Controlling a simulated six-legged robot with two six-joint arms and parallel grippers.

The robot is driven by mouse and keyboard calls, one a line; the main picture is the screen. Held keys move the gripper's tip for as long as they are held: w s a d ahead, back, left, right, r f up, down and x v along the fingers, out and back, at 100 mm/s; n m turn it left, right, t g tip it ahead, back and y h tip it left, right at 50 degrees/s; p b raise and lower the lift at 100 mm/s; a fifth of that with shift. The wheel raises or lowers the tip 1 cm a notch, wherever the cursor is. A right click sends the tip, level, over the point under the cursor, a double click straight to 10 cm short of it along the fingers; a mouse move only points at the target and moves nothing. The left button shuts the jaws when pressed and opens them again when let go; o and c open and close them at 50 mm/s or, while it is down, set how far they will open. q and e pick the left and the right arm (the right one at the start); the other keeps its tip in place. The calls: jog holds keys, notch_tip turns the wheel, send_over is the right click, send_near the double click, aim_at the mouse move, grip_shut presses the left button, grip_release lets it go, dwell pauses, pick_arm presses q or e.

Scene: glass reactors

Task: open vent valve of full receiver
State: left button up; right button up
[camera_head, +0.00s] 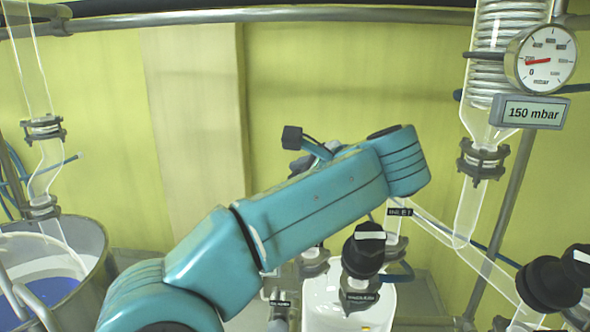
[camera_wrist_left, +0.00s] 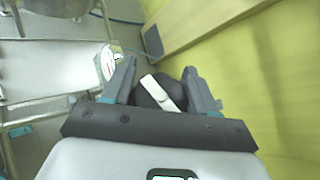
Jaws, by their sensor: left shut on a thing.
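In the left wrist view, a black valve knob (camera_wrist_left: 146,98) with a white bar handle (camera_wrist_left: 160,92) sits between the fingers of my left gripper (camera_wrist_left: 160,84). The gripper is shut on this knob, and the white bar lies diagonally across it. In the head view my teal left arm hides the gripper and the gripped valve. A white-filled glass receiver (camera_head: 345,310) stands behind and below the arm. Another black knob with a white bar (camera_head: 365,250) sits above it, with a small label below. I cannot tell from the head view which valve is gripped. My right gripper is not in view.
More black valve knobs (camera_head: 550,283) are at the lower right on slanting glass pipes. A gauge (camera_head: 541,59) and a "150 mbar" display (camera_head: 533,112) hang by a coil condenser (camera_head: 503,55). A metal vessel with blue contents (camera_head: 55,289) stands at the left.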

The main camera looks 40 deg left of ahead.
pick_arm(q)
jog(key=shift+s+f+n+g+h, duration=0.1)
jog(key=shift+n+g+h, duration=0.15)
jog(key=shift+n+g, duration=0.35)
jog(key=shift+s+f+n+g+h, duration=0.1)
jog(key=shift+n+g+h, duration=0.15)
jog(key=shift+n+g, duration=0.3)
jog(key=shift+d+n, duration=0.1)
jog(key=shift+n, duration=0.15)
jog(key=o, duration=1)
jog(key=shift+c, duration=0.2)
jog(key=shift+s+r, duration=0.1)
jog(key=shift+r, duration=0.05)
